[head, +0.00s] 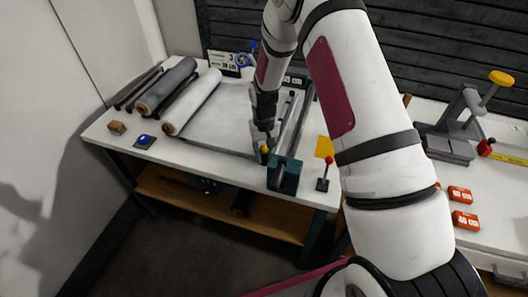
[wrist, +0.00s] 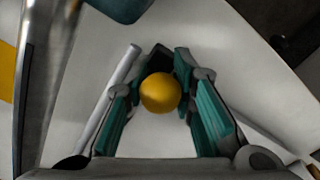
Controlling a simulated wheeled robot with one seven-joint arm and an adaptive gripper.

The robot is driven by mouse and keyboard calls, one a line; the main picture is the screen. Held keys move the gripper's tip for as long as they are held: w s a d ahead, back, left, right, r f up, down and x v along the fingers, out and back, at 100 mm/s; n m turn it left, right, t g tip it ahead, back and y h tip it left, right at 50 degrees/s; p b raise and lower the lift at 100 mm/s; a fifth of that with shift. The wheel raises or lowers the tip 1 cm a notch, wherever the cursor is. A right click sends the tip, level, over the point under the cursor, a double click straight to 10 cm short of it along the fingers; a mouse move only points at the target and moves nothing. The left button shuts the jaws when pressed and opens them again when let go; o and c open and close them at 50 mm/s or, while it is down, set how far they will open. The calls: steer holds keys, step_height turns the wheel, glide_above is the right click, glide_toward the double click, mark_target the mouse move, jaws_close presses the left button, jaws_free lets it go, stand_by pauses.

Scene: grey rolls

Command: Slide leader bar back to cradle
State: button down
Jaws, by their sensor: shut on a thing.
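My gripper (head: 265,138) reaches down to the table beside the teal block. In the wrist view its teal-padded fingers (wrist: 160,100) are closed around a round yellow knob (wrist: 160,92). The knob also shows in the head view (head: 265,150), low at the fingertips. A thin grey rod (wrist: 112,95), perhaps the leader bar, lies left of the fingers in the wrist view. A pale sheet (head: 215,125) stretches from the light grey roll (head: 194,101) toward my gripper. I cannot tell which part is the cradle. The knob's underside is hidden.
A teal block (head: 284,174) stands close to the right of my gripper, with metal rails (head: 292,120) behind it. A red-knobbed lever (head: 324,178) and a yellow card (head: 324,147) are farther right. A dark roll (head: 167,85), a wooden block (head: 116,127) and a blue-topped piece (head: 144,141) are left.

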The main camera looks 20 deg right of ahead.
steer(key=w+a+b, duration=0.5)
steer(key=a, duration=0.2)
steer(key=w+a+b, duration=0.5)
steer(key=a, duration=0.2)
steer(key=w+a+b, duration=0.5)
steer(key=a, duration=0.1)
steer(key=shift+w+a, duration=0.1)
steer(key=shift+a, duration=0.3)
steer(key=shift+w+a+r, duration=0.1)
steer(key=shift+w+a, duration=0.2)
steer(key=shift+a, duration=0.15)
steer(key=c, duration=1.4)
jaws_free()
steer(key=shift+o, duration=0.2)
step_height(320, 180, up, 12)
